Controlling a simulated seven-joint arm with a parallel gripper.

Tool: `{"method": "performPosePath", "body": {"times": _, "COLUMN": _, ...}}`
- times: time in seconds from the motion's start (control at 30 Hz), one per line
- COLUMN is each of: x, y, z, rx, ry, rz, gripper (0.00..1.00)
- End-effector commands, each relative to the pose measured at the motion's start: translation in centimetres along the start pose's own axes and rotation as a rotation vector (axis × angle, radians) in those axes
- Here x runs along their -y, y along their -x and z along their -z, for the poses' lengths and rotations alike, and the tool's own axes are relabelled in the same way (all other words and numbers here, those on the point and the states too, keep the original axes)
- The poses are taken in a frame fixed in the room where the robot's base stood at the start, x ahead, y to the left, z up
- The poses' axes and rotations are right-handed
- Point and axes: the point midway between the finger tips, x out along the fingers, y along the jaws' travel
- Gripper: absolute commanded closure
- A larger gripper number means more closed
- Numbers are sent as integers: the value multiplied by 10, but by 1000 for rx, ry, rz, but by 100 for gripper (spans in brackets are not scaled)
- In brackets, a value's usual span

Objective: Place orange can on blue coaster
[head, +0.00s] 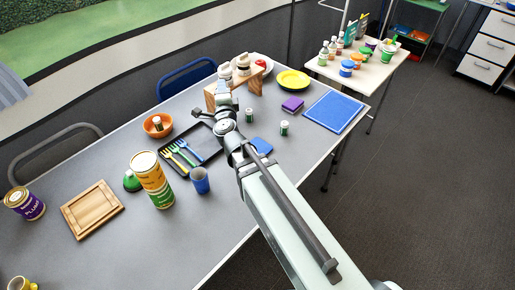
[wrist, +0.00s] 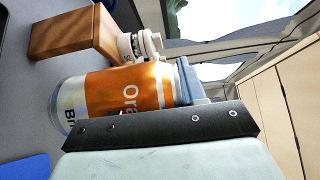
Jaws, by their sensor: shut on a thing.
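The orange can (wrist: 118,95), with a silver-white band at one end and the letters "Ora", fills the middle of the wrist view. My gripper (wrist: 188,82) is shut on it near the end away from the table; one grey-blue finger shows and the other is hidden. In the head view my gripper (head: 223,88) is beside the wooden riser, and the can cannot be made out there. The blue coaster (head: 261,146) lies on the table beside my arm, to the right of and nearer than the gripper. A blue patch (wrist: 27,168) shows at the wrist view's lower left corner.
The wooden riser (head: 256,82) with white bottles is close behind the gripper. Two small green-and-white cans (head: 284,128) stand near the coaster. A purple sponge (head: 292,104), yellow plate (head: 293,80) and blue mat (head: 345,106) are to the right; a black tray (head: 208,142) with cutlery is left.

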Motion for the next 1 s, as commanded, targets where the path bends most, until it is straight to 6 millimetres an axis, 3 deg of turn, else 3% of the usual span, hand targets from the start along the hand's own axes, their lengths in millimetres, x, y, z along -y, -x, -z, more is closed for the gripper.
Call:
{"method": "performPosePath", "body": {"times": 0.23, "x": -3, "y": 18, "z": 47, "rx": -225, "ry": 2, "rz": -1, "gripper": 100}}
{"method": "performPosePath", "body": {"times": 0.53, "x": -28, "y": 41, "z": 96, "rx": -514, "ry": 0, "rz": -1, "gripper": 100}}
{"method": "performPosePath", "body": {"times": 0.73, "x": -36, "y": 53, "z": 114, "rx": -627, "ry": 1, "rz": 0, "gripper": 100}}
{"method": "performPosePath", "body": {"times": 0.87, "x": -38, "y": 56, "z": 119, "rx": -656, "ry": 1, "rz": 0, "gripper": 100}}
{"method": "performPosePath", "body": {"times": 1.0, "x": -54, "y": 56, "z": 120, "rx": -661, "ry": 1, "rz": -2, "gripper": 100}}
